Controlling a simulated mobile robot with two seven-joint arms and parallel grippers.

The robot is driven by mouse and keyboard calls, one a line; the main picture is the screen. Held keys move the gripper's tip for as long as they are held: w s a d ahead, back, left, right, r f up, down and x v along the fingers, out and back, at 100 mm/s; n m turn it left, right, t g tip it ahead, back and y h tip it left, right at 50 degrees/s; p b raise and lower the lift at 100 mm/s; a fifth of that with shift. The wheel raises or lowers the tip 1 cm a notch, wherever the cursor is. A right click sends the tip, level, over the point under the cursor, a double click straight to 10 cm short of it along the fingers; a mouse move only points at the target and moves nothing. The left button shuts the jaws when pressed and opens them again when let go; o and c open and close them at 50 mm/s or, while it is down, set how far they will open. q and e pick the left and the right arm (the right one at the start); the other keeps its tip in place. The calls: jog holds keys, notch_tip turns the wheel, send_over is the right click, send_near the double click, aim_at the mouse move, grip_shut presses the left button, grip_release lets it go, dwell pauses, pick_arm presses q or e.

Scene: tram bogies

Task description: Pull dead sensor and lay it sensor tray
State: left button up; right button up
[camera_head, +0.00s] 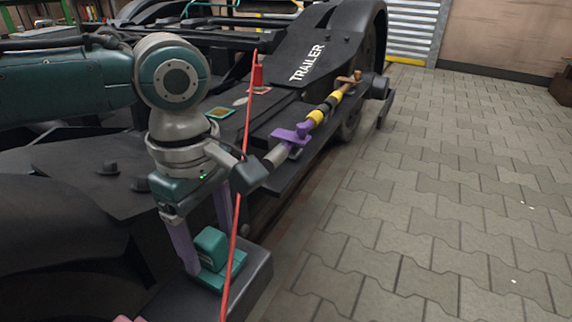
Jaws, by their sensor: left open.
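A teal block-shaped part (212,248), which looks like the sensor, sits on a black ledge of the bogie at the lower left. I cannot tell from its look whether it is dead. My left gripper (207,252) points down over it, its two purple fingers apart on either side of the block. I cannot tell whether either finger touches it. A red cable (238,205) runs down past the gripper and in front of the ledge. I see no tray that I can clearly name as the sensor tray.
The dark bogie frame marked TRAILER (307,62) fills the left and back. A rod with yellow and black bands (325,111) and a purple clamp (290,136) lies along its side. Paved floor (430,190) at right is clear.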

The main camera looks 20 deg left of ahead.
pick_arm(q)
jog(key=shift+f, duration=0.85)
jog(key=shift+r, duration=0.1)
jog(key=shift+p, duration=0.55)
dwell(0.4)
jog(key=shift+p, duration=0.55)
